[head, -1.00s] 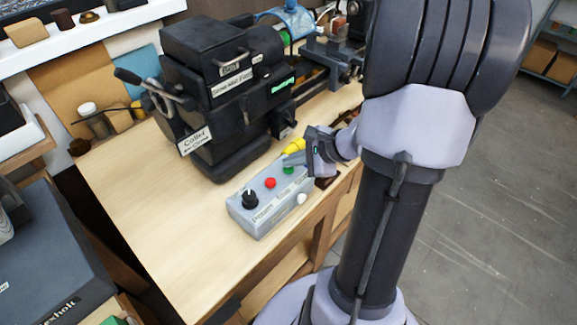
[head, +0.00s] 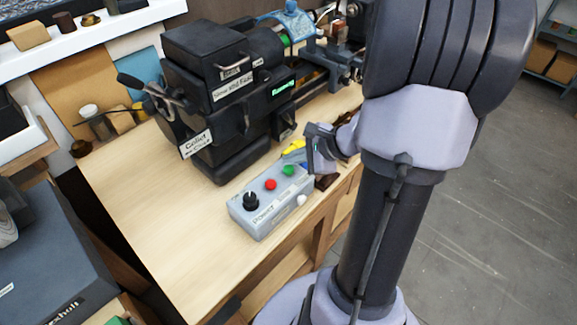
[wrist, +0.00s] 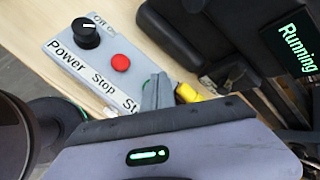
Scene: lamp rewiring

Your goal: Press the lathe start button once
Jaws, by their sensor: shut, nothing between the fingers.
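The grey control box (head: 262,212) sits on the wooden bench in front of the lathe. On its top are a black knob (head: 250,200), a red button (head: 270,184) and a green button (head: 289,170). In the wrist view, labels read Power, Stop and a partly covered "St"; the green button is hidden there behind my gripper (wrist: 155,93). In the head view my gripper (head: 310,165) is shut and empty, just right of the green button and seemingly apart from it. The black lathe (head: 215,110) shows a lit green "Running" display (head: 283,87), also readable in the wrist view (wrist: 297,47).
A yellow item (head: 294,147) lies behind the box near my gripper. The bench (head: 170,225) left of the box is clear. The lathe body stands close behind.

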